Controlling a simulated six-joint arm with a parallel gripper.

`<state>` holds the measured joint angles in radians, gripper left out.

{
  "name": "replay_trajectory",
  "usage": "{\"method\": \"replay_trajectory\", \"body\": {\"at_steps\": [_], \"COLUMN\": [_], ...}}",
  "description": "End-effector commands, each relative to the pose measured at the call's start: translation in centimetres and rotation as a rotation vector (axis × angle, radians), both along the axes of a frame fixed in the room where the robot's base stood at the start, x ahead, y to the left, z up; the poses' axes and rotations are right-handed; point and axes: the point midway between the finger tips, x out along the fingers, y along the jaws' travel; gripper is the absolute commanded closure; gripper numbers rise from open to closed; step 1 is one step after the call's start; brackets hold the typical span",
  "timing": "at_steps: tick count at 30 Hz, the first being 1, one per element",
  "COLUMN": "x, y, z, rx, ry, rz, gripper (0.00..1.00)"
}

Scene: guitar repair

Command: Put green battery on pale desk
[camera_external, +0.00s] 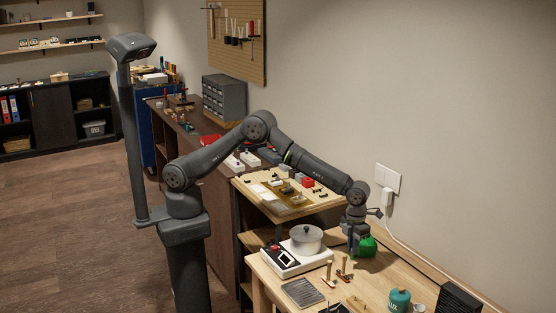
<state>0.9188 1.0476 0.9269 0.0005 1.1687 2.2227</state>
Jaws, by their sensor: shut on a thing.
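A green block (367,246), which looks like the green battery, is at the fingertips of my gripper (356,242), over the back part of the pale desk (385,272). My gripper points down and is shut on it. The gripper partly covers the block's left side. I cannot tell whether the block's underside touches the desk top.
A white hotplate (288,259) with a lidded pot (306,239) stands left of my gripper. Small wooden-handled tools (343,268), a grey plate (302,292), a teal canister (399,300) and a black box (458,297) are on the desk. A charger (387,197) hangs at the wall outlet.

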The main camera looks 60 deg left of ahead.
Motion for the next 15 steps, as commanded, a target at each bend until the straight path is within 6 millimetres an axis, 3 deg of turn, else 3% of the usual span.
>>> {"method": "replay_trajectory", "body": {"at_steps": [11,15], "x": [0.0,0.1], "y": [0.1,0.0], "z": [-4.1,-4.3], "rx": [0.001,-0.002], "ry": [0.000,-0.002], "rz": [0.001,0.001], "gripper": [1.00,1.00]}}
